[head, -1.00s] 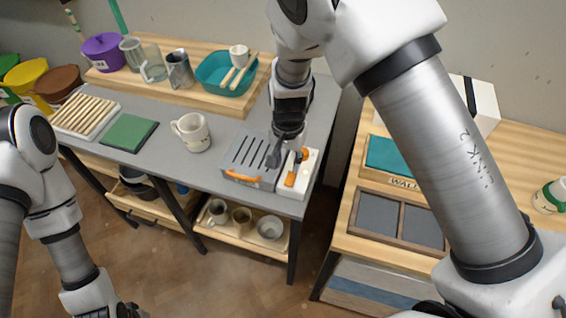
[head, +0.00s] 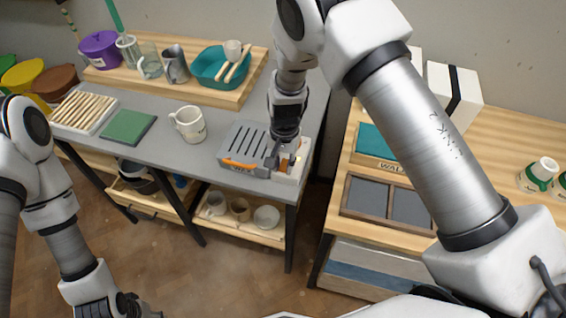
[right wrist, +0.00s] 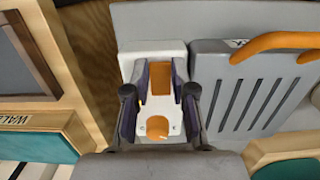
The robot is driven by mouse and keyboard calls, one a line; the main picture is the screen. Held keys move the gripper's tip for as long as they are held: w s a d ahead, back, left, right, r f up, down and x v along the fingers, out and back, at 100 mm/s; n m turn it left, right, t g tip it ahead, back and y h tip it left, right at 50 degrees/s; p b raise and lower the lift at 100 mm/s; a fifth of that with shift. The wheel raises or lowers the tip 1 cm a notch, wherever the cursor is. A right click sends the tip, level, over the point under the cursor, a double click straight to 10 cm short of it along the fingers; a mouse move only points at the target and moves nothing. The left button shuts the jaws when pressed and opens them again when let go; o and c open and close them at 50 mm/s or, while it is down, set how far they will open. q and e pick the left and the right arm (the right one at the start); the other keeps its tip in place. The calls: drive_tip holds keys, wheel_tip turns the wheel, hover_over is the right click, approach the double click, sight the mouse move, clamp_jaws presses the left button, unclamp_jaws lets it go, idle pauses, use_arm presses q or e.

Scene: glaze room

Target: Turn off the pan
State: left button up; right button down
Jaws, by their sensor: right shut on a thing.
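A grey slotted unit (head: 247,137) with an orange handle (head: 238,165) sits at the right front of the grey table. I cannot make out any other pan. A white switch block (head: 288,178) stands against its right side. In the right wrist view the block carries an orange rectangular lever (right wrist: 160,80) and a round orange knob (right wrist: 157,127). My right gripper (head: 279,160) points down over the block; its fingers (right wrist: 160,76) are shut on the orange lever, one on each side. My left gripper (head: 130,304) hangs low at the bottom left, its fingers unclear.
A white mug (head: 189,124), a green pad (head: 128,127) and a slatted rack (head: 83,112) stand left on the table. A teal basin (head: 208,72) sits on the wooden shelf behind. A wooden table (head: 480,130) stands right, across a gap.

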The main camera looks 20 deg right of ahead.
drive_tip(key=shift+w+d+g+y, duration=0.15)
drive_tip(key=shift+g+y, duration=0.25)
drive_tip(key=shift+g, duration=0.1)
drive_tip(key=shift+w+g+y, duration=0.1)
drive_tip(key=shift+g+y, duration=0.3)
drive_tip(key=shift+g, duration=0.2)
use_arm(q)
drive_tip(key=shift+r, duration=0.2)
use_arm(e)
drive_tip(key=c, duration=1.2)
unclamp_jaws()
drive_tip(key=shift+c, duration=0.2)
use_arm(q)
drive_tip(key=shift+w, duration=0.15)
use_arm(e)
drive_tip(key=shift+d, duration=0.1)
drive_tip(key=shift+w, duration=0.1)
drive_tip(key=v, duration=1.1)
drive_tip(key=shift+r, duration=0.4)
